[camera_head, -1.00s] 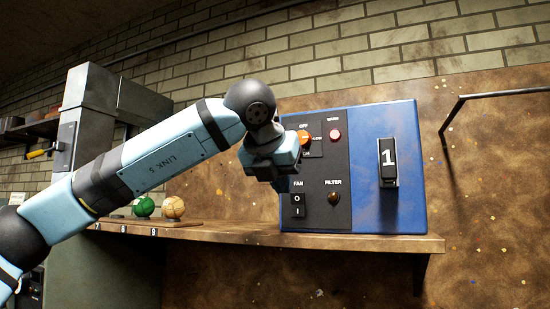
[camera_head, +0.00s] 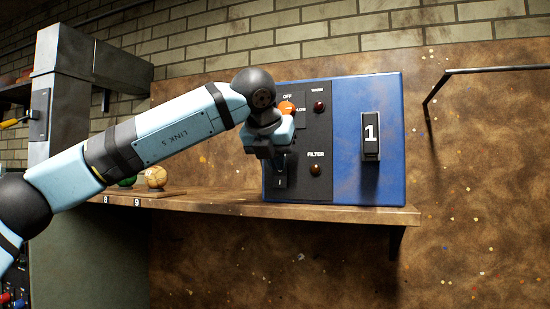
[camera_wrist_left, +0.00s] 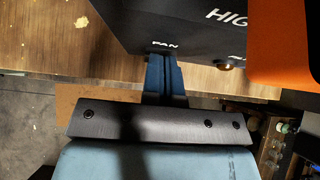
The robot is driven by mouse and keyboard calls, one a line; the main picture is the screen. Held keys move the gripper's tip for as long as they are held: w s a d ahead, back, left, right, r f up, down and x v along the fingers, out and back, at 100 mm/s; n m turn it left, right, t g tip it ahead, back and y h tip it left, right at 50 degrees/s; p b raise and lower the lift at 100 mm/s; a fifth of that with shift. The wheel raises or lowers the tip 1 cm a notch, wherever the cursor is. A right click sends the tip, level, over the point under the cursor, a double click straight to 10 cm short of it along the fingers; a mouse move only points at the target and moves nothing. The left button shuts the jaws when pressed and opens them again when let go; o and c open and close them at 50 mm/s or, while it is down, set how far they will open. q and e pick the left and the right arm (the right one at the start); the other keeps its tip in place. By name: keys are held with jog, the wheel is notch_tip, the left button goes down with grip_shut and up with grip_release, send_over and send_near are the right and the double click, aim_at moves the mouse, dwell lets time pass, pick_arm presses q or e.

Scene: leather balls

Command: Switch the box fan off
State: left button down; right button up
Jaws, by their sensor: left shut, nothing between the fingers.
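The box fan's control box is blue with a black front panel (camera_head: 318,140) and stands on a wooden shelf. Its FAN rocker switch (camera_head: 280,181) is low on the panel's left; the lower "I" half shows and the upper part is covered by my gripper. My left gripper (camera_head: 281,163) is shut and empty, right at the switch's upper part; I cannot tell whether it touches. In the left wrist view the shut blue fingers (camera_wrist_left: 163,60) reach just under the FAN label (camera_wrist_left: 164,44); the switch is hidden there.
An orange knob (camera_head: 287,107) sits just above my gripper. A dark red lamp (camera_head: 319,107) and a FILTER lamp (camera_head: 315,169) are to its right. A tan ball (camera_head: 156,177) stands on the shelf (camera_head: 340,213).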

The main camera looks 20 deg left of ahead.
pick_arm(q)
jog(key=shift+r, duration=0.15)
jog(key=shift+r, duration=0.85)
jog(key=shift+s+a+f, duration=0.1)
jog(key=shift+f, duration=0.05)
